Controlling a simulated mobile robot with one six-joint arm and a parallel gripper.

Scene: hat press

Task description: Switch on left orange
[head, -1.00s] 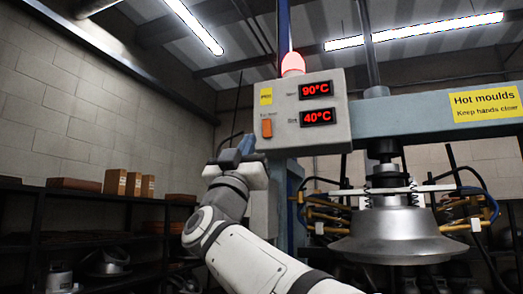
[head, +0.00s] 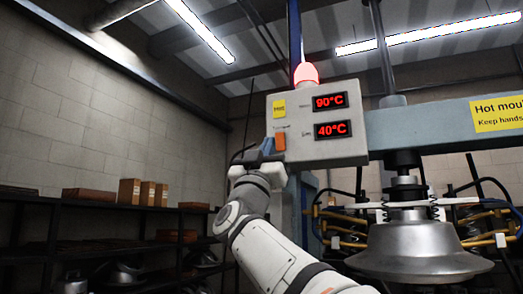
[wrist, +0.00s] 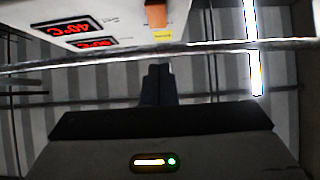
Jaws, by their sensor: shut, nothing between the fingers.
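The orange switch (head: 280,141) sits at the left side of the grey control box (head: 352,145), below a yellow label. My gripper (head: 268,147) is shut and empty just beside the switch's lower left in the head view. In the wrist view the switch (wrist: 156,14) is at the top edge, and my shut fingers (wrist: 158,72) point up towards it with a visible gap between. Whether the switch is on or off cannot be told.
Red displays (head: 330,101) read 90°C and 40°C. A red lamp (head: 306,73) glows on top of the box. The metal hat press (head: 418,255) stands at the right. Shelves (head: 150,208) with boxes line the left wall.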

